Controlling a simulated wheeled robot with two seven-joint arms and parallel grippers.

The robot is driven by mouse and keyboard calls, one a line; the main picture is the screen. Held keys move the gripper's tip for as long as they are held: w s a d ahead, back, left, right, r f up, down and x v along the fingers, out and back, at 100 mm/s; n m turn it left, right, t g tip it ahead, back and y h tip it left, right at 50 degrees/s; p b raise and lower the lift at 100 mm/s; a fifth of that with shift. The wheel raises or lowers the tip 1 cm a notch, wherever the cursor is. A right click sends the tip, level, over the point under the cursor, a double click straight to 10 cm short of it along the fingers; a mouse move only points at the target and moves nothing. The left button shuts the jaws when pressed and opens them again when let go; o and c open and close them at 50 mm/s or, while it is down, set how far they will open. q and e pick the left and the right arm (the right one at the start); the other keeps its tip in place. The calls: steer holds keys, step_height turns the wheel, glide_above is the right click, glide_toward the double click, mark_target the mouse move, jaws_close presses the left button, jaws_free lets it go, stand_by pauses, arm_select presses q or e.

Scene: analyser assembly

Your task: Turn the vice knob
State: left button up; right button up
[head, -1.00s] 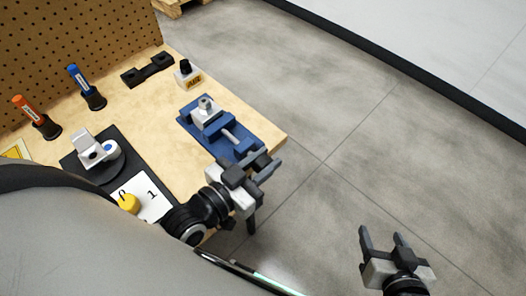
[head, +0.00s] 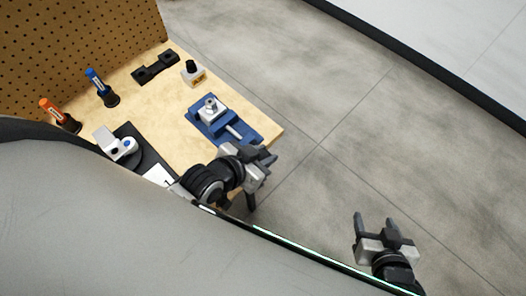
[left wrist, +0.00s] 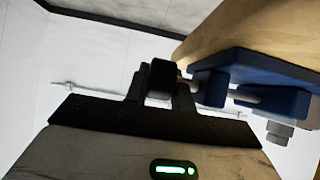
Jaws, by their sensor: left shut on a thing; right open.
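The blue vice (head: 205,128) sits at the right front edge of the wooden bench, with a metal part with a round top (head: 210,106) in it. My left gripper (head: 264,157) is at the near end of the vice and hides its knob in the head view. In the left wrist view, the black vice knob (left wrist: 160,79) is between the fingers of my left gripper (left wrist: 160,90), on the rod that runs into the blue vice (left wrist: 270,70). The gripper is shut on the knob. My right gripper (head: 377,225) is open and empty over the floor, apart from the bench.
A pegboard (head: 80,50) closes the back left. Right of the bench is clear floor.

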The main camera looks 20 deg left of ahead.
stand_by(0.3)
arm_select(q)
steer(key=o, duration=0.7)
steer(key=v, duration=1.6)
steer(key=shift+w+r, duration=0.1)
